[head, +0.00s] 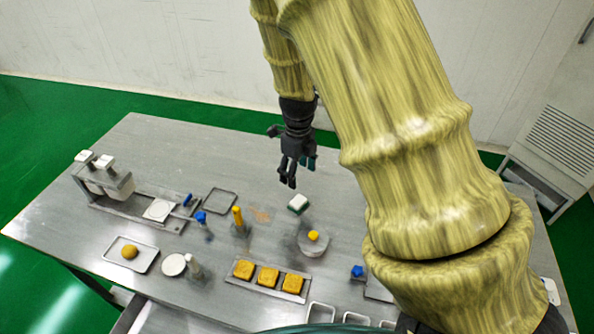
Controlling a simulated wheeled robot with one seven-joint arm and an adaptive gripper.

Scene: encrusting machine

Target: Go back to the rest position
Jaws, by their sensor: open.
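My gripper (288,178) hangs from my arm above the middle of the steel table (140,140), fingers pointing down. It is open, and nothing shows between its fingers. It is apart from a small white-topped block (299,202) on the table just below and to its right in the picture. The large yellow-green links of my arm fill the right side of the view and hide the table's right part.
Left stands a machine (118,187); a tray (145,254) holds a round ball (129,251). In front, a tray (234,281) bears square yellow pieces (268,276). A grey round dish (324,248) holds a yellow piece (313,235). The table's back left is clear.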

